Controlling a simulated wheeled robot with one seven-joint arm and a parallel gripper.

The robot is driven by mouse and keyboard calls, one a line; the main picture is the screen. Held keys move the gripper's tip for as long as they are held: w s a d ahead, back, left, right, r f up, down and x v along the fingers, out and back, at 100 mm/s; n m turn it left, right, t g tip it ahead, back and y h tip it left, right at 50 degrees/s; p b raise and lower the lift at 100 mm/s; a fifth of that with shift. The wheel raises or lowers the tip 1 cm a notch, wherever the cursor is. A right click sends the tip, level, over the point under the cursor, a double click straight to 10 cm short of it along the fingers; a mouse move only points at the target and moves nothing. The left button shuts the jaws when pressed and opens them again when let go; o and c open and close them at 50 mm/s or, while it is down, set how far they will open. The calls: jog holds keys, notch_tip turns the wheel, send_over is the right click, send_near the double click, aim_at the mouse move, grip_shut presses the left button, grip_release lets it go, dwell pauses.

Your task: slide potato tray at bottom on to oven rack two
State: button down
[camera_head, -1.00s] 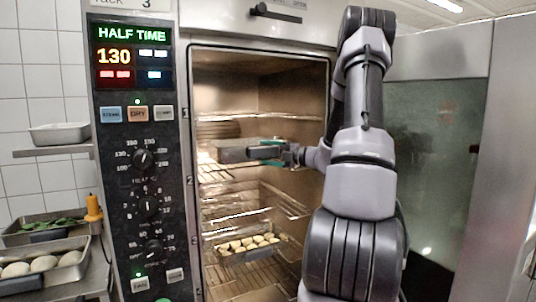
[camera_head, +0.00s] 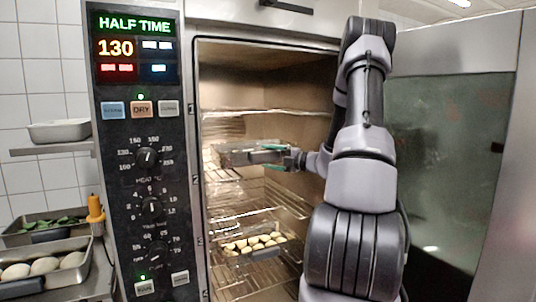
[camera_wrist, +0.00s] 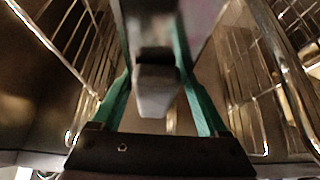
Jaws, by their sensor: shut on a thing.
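The oven (camera_head: 195,150) stands open in the head view, with wire racks inside. A grey metal tray (camera_head: 226,157) is inside the oven, in its upper part between the marks for racks one and two. My gripper (camera_head: 284,157), with green fingers, is shut on the tray's near end. In the wrist view my gripper (camera_wrist: 155,75) closes on a grey handle (camera_wrist: 154,100). What the held tray contains cannot be made out. A tray of pale potato pieces (camera_head: 252,249) sits lower in the oven, well below my gripper. Whether the held tray touches a rack is unclear.
The open oven door (camera_head: 450,170) is right of my arm. The control panel (camera_head: 140,150) borders the opening on the left. Wire rack sides (camera_wrist: 75,45) flank my gripper closely. Trays of round pale food (camera_head: 40,266) and greens (camera_head: 45,224) stand outside at left.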

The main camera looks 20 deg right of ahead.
dwell(0.3)
grip_release()
jog(key=shift+f, duration=0.15)
jog(key=v, duration=0.7)
jog(key=shift+s+d, duration=0.1)
jog(key=shift+s, duration=0.15)
notch_tip(320, 180, up, 8)
dwell(0.5)
